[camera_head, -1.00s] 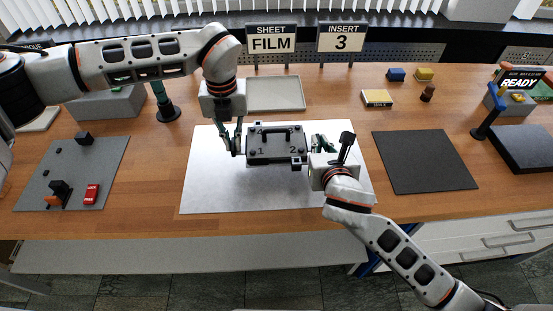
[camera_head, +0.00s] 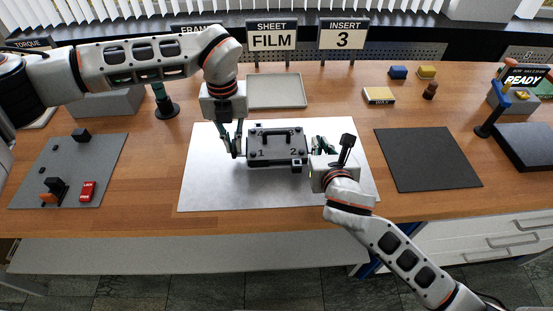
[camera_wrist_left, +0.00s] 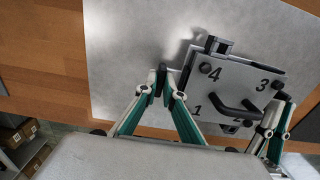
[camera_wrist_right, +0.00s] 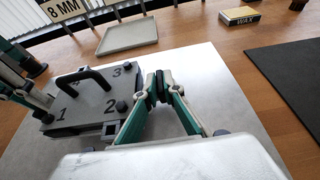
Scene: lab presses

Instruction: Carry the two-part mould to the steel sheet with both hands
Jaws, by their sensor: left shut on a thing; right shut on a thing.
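The two-part mould (camera_head: 277,147) is a dark grey block with a black handle, corner knobs and numbers on its top. It is level over the steel sheet (camera_head: 210,190); I cannot tell whether it touches it. My left gripper (camera_head: 237,153) is shut at the mould's left side, and my right gripper (camera_head: 314,150) at its right side. The mould shows in the left wrist view (camera_wrist_left: 237,95) and in the right wrist view (camera_wrist_right: 85,100). Both finger pairs close beside its body; the parts they grip are mostly hidden.
A dark mat (camera_head: 428,160) lies right of the sheet, and a grey mat (camera_head: 65,165) with small parts lies left. A shallow tray (camera_head: 277,91) sits behind the mould. A yellow wax box (camera_head: 378,95) and small blocks stand back right. Bare wood separates sheet and mats.

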